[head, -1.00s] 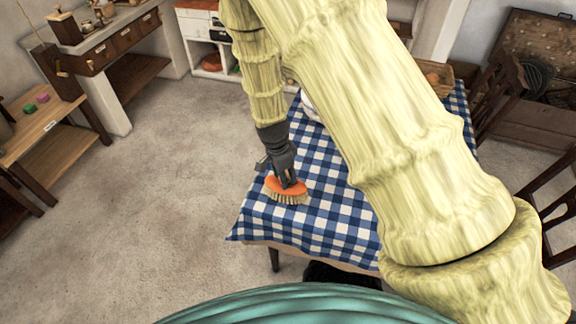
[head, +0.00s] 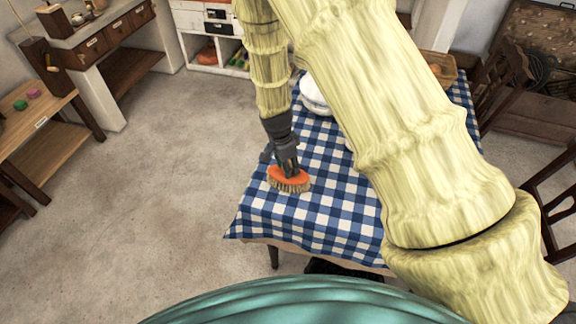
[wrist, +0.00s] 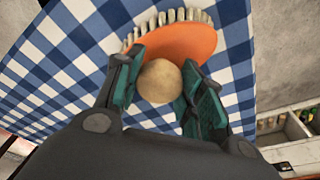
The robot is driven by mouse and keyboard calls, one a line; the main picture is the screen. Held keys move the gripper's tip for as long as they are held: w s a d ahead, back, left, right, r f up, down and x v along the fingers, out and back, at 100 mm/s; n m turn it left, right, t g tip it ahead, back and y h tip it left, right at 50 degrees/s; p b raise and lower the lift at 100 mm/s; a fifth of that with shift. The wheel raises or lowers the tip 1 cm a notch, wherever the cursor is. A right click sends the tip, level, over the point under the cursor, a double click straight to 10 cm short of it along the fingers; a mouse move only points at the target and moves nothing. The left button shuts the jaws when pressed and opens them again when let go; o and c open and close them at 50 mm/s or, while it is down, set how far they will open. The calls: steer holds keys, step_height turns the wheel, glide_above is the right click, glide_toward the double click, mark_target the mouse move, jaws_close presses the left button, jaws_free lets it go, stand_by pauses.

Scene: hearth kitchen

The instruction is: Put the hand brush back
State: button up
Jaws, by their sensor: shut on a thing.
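The hand brush (head: 289,180) has an orange body and pale bristles that point down. It is at the left edge of the table with the blue and white checked cloth (head: 330,205). My gripper (head: 288,166) comes down on it from above and is shut on it. In the wrist view the brush (wrist: 185,42) shows its orange back, its bristles and a round tan knob (wrist: 160,81). The knob sits between the two fingers of my gripper (wrist: 160,88). I cannot tell whether the bristles touch the cloth.
White dishes (head: 314,95) stand farther back on the table, partly behind my arm. A white shelf unit (head: 215,38) with compartments stands at the back. A wooden bench (head: 42,130) with small coloured things is at the left. The floor (head: 165,180) between is clear.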

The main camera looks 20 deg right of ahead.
steer(key=shift+f, duration=0.15)
steer(key=o, duration=0.9)
step_height(320, 180, up, 12)
steer(key=a+b, duration=0.1)
steer(key=b, duration=0.3)
steer(key=shift+s+a, duration=0.15)
steer(key=shift+a, duration=0.25)
